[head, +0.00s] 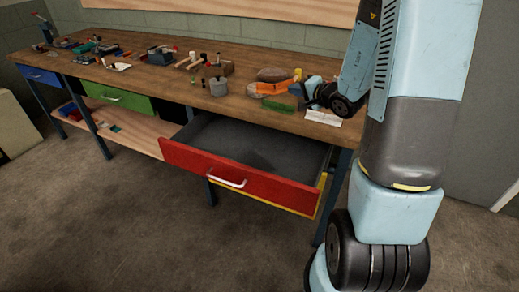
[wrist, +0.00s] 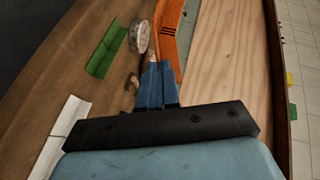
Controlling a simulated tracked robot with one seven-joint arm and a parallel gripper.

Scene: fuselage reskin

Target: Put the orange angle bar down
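The orange angle bar (head: 268,89) is at the right end of the workbench, left of my gripper (head: 309,90). In the wrist view the orange angle bar (wrist: 172,32) runs up from the fingertips to the top edge. My gripper (wrist: 157,66) has its blue fingers close together, with the bar's near end at their tips; they appear shut on it. Whether the bar touches the bench top is hard to tell.
A green bar (head: 279,103) lies in front of the orange bar; it also shows in the wrist view (wrist: 106,48). The red drawer (head: 238,178) stands open below. Small parts crowd the bench top (head: 168,82) leftward.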

